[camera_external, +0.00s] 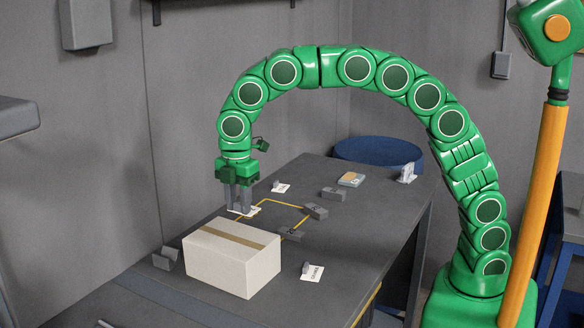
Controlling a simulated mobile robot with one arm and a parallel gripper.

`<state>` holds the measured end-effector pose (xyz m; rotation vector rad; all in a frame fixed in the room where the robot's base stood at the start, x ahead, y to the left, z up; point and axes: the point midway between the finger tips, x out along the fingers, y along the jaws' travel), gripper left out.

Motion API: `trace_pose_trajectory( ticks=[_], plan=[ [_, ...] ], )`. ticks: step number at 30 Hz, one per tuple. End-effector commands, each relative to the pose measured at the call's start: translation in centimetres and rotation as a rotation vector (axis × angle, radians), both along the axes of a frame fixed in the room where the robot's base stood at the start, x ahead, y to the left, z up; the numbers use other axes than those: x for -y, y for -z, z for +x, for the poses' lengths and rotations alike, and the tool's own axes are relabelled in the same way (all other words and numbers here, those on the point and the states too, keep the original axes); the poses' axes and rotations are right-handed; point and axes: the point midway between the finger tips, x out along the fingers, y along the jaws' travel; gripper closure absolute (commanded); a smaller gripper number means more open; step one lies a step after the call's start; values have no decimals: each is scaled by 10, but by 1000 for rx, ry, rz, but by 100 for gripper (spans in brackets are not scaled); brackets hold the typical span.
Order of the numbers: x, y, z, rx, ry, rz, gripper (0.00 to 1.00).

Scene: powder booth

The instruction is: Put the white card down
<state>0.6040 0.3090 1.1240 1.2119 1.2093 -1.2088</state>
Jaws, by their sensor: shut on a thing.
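My gripper (241,208) is low over the dark table, left of centre, fingers pointing down. It is shut on a white card (255,210), which shows as a thin pale strip at the fingertips. The fingers and the box in front hide part of this card. The card is at or just above the table top, beside the yellow outline (288,204); I cannot tell whether it touches the table.
A cardboard box (215,264) with brown tape stands just in front of my gripper. Other white cards lie behind (283,188) and at the front right (312,273). Small grey blocks (333,194) sit around the outline. The table's right side is mostly clear.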

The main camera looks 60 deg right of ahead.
Motion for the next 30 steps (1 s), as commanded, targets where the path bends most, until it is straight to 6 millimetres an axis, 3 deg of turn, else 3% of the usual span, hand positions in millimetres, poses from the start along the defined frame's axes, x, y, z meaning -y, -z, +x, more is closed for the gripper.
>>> trace_pose_trajectory(
  ticks=[4,10,20,27,30],
  plan=[
    [-7,21,13,-4,0,-2,96],
    [-13,35,25,-2,0,-1,96],
    [-17,47,34,-2,0,-1,96],
    [-17,74,33,-2,0,-2,96],
    [-17,76,33,-1,0,-1,96]
  ],
)
